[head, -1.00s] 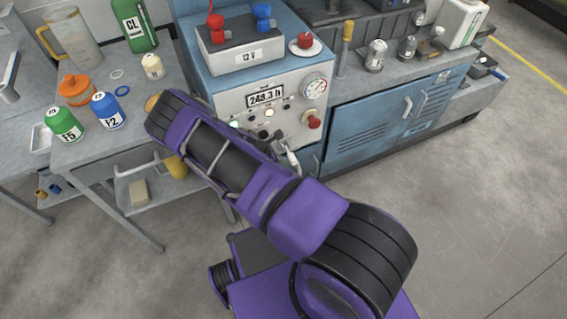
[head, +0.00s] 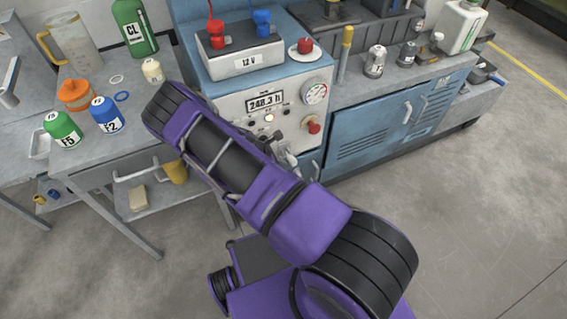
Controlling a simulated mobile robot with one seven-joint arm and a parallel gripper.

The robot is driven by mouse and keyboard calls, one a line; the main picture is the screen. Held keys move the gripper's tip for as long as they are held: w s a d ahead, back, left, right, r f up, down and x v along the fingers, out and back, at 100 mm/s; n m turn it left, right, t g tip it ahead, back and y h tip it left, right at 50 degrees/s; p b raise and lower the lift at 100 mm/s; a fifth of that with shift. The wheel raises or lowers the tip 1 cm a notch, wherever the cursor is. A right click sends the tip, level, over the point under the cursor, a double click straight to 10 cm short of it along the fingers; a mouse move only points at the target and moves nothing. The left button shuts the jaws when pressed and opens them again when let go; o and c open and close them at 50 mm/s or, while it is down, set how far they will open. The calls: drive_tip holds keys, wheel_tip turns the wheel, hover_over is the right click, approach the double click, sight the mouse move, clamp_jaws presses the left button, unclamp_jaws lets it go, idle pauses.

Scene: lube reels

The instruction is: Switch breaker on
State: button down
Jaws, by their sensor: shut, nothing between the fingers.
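The control panel (head: 237,103) is on the front of the blue cabinet, with an hour display reading about 248.3 h (head: 267,101), a round gauge (head: 315,92), a lit lamp (head: 268,118) and a red knob (head: 313,126). I cannot clearly make out the breaker; my purple arm covers the lower left of the panel. My gripper (head: 285,154) shows only in part beyond the arm, close to the lower panel. It looks shut and empty. Whether it touches the panel cannot be seen.
A 12 V battery (head: 242,62) with red and blue clamps stands above the panel. Blue cabinet doors (head: 388,125) are to the right. The floor at right is clear.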

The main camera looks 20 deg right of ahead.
drive_tip(key=shift+w+d+r+p, duration=0.15)
drive_tip(key=shift+r+p, duration=0.25)
drive_tip(key=shift+r, duration=0.55)
drive_tip(key=p+v, duration=0.1)
drive_tip(key=v, duration=1.6)
drive_tip(key=shift+a, duration=0.4)
